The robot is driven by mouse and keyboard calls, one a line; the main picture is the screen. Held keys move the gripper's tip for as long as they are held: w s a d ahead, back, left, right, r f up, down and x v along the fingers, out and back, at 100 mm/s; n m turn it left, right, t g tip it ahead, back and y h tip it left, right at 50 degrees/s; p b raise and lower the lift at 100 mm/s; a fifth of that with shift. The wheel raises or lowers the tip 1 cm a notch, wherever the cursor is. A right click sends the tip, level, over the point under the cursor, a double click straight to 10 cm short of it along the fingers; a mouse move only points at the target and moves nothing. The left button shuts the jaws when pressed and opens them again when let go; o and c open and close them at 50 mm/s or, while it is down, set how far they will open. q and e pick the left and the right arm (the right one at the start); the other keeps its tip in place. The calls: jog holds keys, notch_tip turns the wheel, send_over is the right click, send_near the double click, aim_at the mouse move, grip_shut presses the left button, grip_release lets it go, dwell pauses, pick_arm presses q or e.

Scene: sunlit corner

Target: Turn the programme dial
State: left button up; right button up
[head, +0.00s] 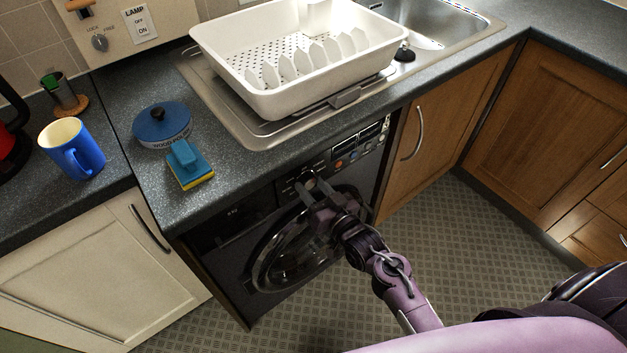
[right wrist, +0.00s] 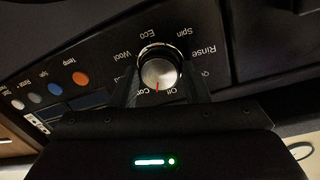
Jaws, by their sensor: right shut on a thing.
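The washing machine (head: 228,250) is black and stands under the worktop, with its round door below the control panel. My left gripper is not in view.
Several small round buttons (right wrist: 82,78) and a display lie on the panel beside the dial. On the worktop above are a sponge (head: 190,166), a blue round tin (head: 162,126), a blue mug (head: 72,148) and a white dish rack (head: 290,100). The floor in front is clear.

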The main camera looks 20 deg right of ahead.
jog(key=m+p, duration=0.1)
jog(key=m, duration=0.1)
jog(key=m+p, duration=0.4)
jog(key=shift+r+g+y, duration=0.25)
jog(key=shift+g+y, duration=0.05)
jog(key=m+p, duration=0.4)
jog(key=m, duration=0.2)
jog(key=shift+d, duration=0.1)
jog(key=m+y+p, duration=0.1)
jog(key=m+p, duration=0.1)
jog(key=m, duration=0.2)
jog(key=shift+w, duration=0.1)
jog(key=shift+d+f+m+p, duration=0.15)
jog(key=shift+m+p, duration=0.5)
jog(key=shift+m, duration=1.15)
jog(key=o, duration=1)
